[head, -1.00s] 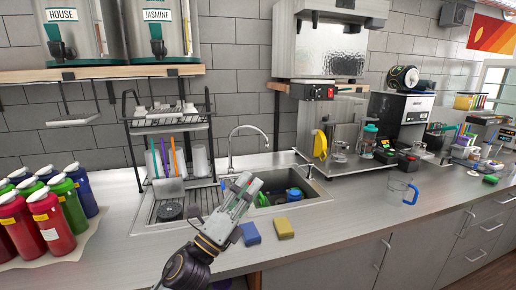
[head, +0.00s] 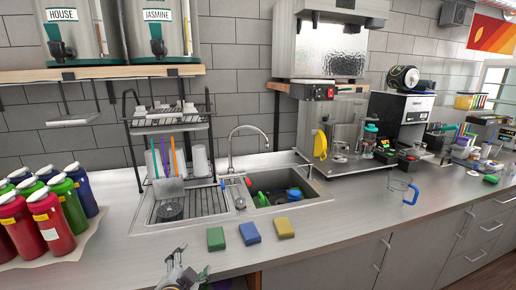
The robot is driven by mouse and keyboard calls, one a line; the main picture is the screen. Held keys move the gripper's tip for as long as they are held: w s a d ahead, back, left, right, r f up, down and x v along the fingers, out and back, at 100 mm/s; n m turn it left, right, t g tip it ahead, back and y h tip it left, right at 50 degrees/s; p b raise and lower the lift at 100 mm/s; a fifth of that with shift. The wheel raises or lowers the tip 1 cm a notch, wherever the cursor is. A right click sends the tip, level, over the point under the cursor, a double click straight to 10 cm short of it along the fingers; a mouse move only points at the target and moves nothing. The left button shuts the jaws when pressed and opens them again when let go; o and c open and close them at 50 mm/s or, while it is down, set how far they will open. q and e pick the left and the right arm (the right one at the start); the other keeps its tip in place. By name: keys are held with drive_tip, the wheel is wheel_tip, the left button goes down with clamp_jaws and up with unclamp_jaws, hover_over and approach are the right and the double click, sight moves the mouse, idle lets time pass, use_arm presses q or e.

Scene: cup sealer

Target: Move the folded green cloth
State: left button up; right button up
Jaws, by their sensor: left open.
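The folded green cloth (head: 216,238) lies flat on the steel counter in front of the sink, at the left end of a row with a folded blue cloth (head: 250,233) and a folded yellow cloth (head: 284,228). My left gripper (head: 192,262) is open at the bottom edge of the head view, partly cut off. It is below and to the left of the green cloth, apart from it in the picture, with nothing seen between its fingers. My right gripper is not in view.
A sink (head: 285,192) with dishes lies behind the cloths, beside a dish rack (head: 170,125). Several coloured bottles (head: 62,205) stand at the left. Counter between the cloths and cup is free.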

use_arm(q)
drive_tip(key=s+a+f+n+g, duration=0.1)
drive_tip(key=s+f+n+g, duration=0.35)
drive_tip(key=s+f, duration=0.45)
drive_tip(key=s+a+f+n+g, duration=0.25)
drive_tip(key=s+f+g, duration=0.4)
drive_tip(key=s, duration=0.55)
wheel_tip(320, 180, down, 34)
drive_tip(key=s, duration=0.3)
drive_tip(key=s+a+f+g, duration=0.1)
drive_tip(key=s+a+f, duration=0.1)
drive_tip(key=s+f, duration=0.7)
drive_tip(key=s+a+f+g, duration=0.1)
drive_tip(key=s+a+f, duration=0.1)
drive_tip(key=s+f, duration=0.8)
drive_tip(key=shift+s+f, duration=0.2)
drive_tip(key=shift+s, duration=0.95)
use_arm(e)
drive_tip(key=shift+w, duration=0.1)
